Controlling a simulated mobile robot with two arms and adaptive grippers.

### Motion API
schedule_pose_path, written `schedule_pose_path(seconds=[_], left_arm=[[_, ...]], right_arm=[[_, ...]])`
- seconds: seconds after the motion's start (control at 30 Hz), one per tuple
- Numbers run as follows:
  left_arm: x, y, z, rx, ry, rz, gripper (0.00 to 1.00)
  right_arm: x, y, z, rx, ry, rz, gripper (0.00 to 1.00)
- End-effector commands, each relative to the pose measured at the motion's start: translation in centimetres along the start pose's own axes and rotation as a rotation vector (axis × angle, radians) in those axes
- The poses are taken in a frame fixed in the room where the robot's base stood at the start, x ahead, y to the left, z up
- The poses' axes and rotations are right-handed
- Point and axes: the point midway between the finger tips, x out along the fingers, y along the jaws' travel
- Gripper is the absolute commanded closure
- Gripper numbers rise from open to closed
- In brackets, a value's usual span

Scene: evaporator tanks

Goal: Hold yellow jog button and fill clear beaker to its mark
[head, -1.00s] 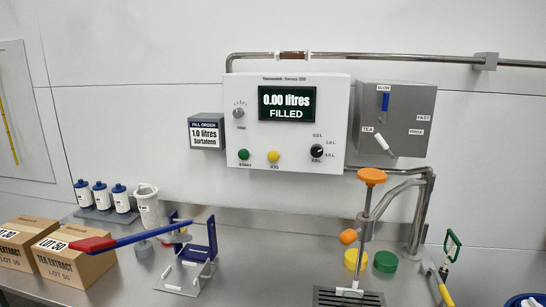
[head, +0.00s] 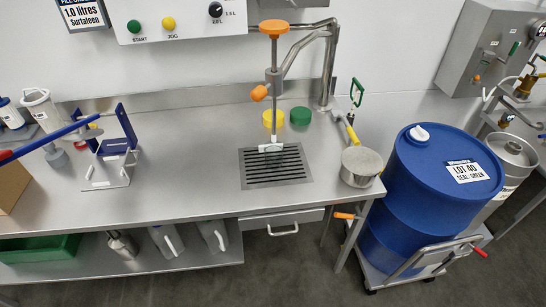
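The yellow jog button (head: 168,23) is on the white control panel (head: 190,8) at the top left, to the right of the green start button (head: 134,26). The filling spout with orange handles (head: 274,100) stands over a dark drain grate (head: 275,166) in the steel counter. Its white tip is just above the grate. I cannot make out a clear beaker for certain; a whitish open container (head: 42,108) stands at the counter's left back. Neither of my grippers is in view. The panel's display is out of view now.
A blue drum (head: 415,190) on a cart stands right of the counter. A steel pot (head: 360,167) sits at the counter's right end. Yellow (head: 273,117) and green (head: 300,116) caps lie behind the grate. A blue-armed device (head: 110,160) stands left; the counter between is clear.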

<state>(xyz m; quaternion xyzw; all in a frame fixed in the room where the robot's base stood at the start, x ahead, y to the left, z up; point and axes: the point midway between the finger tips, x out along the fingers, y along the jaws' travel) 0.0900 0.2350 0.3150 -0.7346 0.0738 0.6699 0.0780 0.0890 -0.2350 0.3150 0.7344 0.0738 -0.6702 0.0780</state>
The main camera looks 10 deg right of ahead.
Motion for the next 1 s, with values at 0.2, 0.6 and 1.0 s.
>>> schedule_pose_path(seconds=[0.2,0.6,1.0], left_arm=[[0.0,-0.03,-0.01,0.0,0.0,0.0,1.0],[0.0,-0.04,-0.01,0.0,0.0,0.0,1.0],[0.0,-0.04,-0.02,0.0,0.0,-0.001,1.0]], right_arm=[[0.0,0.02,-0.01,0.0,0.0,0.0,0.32],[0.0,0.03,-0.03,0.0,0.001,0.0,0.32],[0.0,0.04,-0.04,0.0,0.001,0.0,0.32]])
